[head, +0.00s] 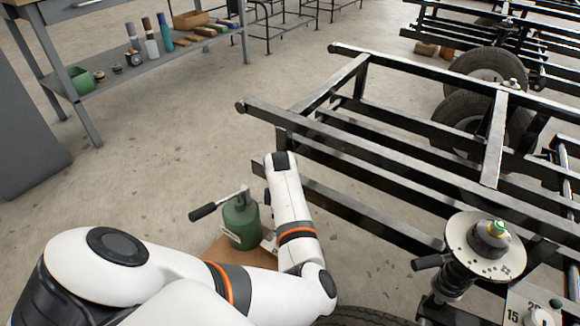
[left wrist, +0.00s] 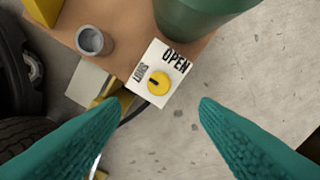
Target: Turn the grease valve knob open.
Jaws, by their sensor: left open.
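The yellow round knob (left wrist: 158,84) sits on a white plate (left wrist: 178,82) in the left wrist view. The plate reads OPEN on one side and SHUT on another. A dark mark on the knob lies on its left side, toward the SHUT label. My left gripper (left wrist: 162,104) is open, with its teal fingers on either side of the knob in the picture and nothing between them. Contact cannot be judged. The green grease canister (head: 241,222) with a lever stands on a brown board in the head view, where my left arm hides the knob and gripper.
A grey metal cup (left wrist: 91,41) stands on the brown board (left wrist: 119,18) near the plate. A black tire (left wrist: 13,70) is at the left. The black chassis frame (head: 400,165) fills the right of the head view. A workbench (head: 140,75) stands back left, with open floor between.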

